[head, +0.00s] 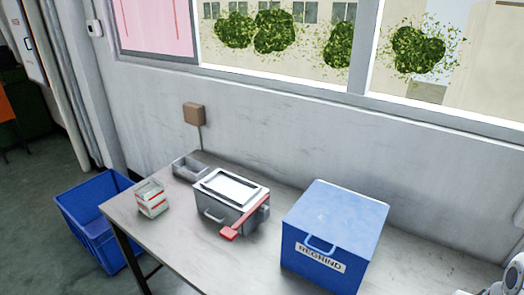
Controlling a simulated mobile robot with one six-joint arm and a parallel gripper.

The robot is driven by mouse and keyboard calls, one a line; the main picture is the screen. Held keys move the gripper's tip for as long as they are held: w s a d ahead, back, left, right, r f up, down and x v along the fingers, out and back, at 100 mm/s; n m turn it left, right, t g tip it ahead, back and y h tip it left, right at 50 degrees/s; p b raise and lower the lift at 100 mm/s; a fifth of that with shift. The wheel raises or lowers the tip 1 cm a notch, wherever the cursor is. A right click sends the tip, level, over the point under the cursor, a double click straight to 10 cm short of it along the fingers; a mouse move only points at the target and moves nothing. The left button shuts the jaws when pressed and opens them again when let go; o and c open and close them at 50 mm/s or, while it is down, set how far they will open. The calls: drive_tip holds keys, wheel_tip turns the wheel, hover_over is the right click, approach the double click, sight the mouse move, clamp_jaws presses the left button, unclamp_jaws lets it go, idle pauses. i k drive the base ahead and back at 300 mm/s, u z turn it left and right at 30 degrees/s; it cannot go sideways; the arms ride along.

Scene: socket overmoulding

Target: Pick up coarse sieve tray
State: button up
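A small open grey tray (189,168) sits at the back left of the table, near the wall. It may be the coarse sieve tray, but no label or mesh can be made out at this size. A grey box (224,214) with a handle on its front and a red lever on its right side stands just in front and to the right of it. A dark-framed pale panel (230,187) lies on its top; I cannot tell whether it is a tray. My gripper does not show; only pale parts, perhaps of my arm, show at the lower right edge.
The table (180,243) is bare along its front left. A blue bin (336,228) marked REGRIND stands to the right. A small white and red box (152,198) stands at the left. A blue crate (88,212) is on the floor. The wall runs behind the table.

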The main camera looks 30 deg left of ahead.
sight(192, 171)
drive_tip(key=u, duration=1.75)
drive_tip(key=k, duration=0.95)
drive_tip(key=u, duration=1.15)
drive_tip(key=i, duration=3.25)
drive_tip(key=z, duration=1.2)
drive_tip(key=i, duration=0.9)
drive_tip(key=z, duration=0.6)
